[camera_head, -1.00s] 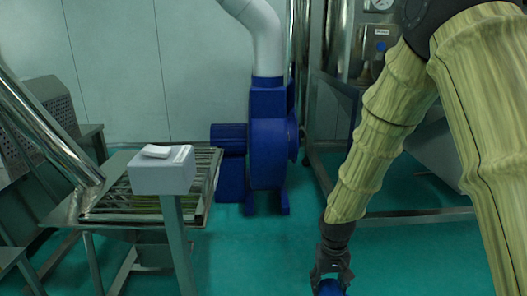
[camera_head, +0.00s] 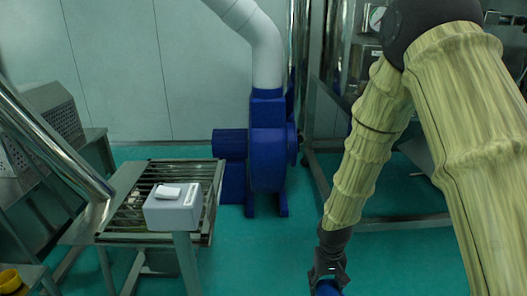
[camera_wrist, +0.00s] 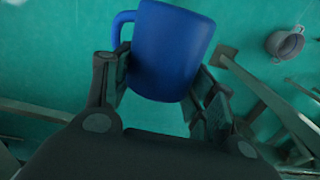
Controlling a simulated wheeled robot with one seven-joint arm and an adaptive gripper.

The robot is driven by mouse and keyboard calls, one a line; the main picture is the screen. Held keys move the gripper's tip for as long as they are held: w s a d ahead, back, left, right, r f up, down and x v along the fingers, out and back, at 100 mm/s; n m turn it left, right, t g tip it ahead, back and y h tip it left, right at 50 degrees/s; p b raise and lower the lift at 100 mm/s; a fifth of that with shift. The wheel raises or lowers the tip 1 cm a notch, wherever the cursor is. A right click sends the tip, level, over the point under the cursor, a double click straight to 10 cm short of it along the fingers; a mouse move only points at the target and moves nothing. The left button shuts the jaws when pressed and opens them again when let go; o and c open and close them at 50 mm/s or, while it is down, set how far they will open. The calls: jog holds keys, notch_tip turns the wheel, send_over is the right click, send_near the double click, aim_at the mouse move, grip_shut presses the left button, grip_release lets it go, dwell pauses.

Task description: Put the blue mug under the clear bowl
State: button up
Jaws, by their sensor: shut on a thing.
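The blue mug (camera_wrist: 168,52) is held between the fingers of my gripper (camera_wrist: 160,95) in the wrist view, with its handle to the left. The gripper is shut on the mug's body. In the head view my gripper (camera_head: 328,272) hangs at the bottom edge, and only the top of the blue mug (camera_head: 327,288) shows below it. The mug is above the green floor. I see no clear bowl in either view.
A metal grated table (camera_head: 125,238) with a grey box (camera_head: 172,208) on a post stands at left. A yellow object (camera_head: 9,280) is at the lower left. A blue blower (camera_head: 267,150) stands behind. Green floor is open in the middle. A metal pot (camera_wrist: 285,43) shows in the wrist view.

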jog(key=r+p, duration=0.3)
jog(key=p, duration=0.1)
jog(key=s+r+p, duration=0.1)
jog(key=r+p, duration=0.2)
jog(key=p, duration=0.1)
jog(key=shift+s+r, duration=0.1)
jog(key=shift+s+a+r+p, duration=0.1)
jog(key=shift+r+p, duration=0.15)
jog(key=shift+p, duration=0.45)
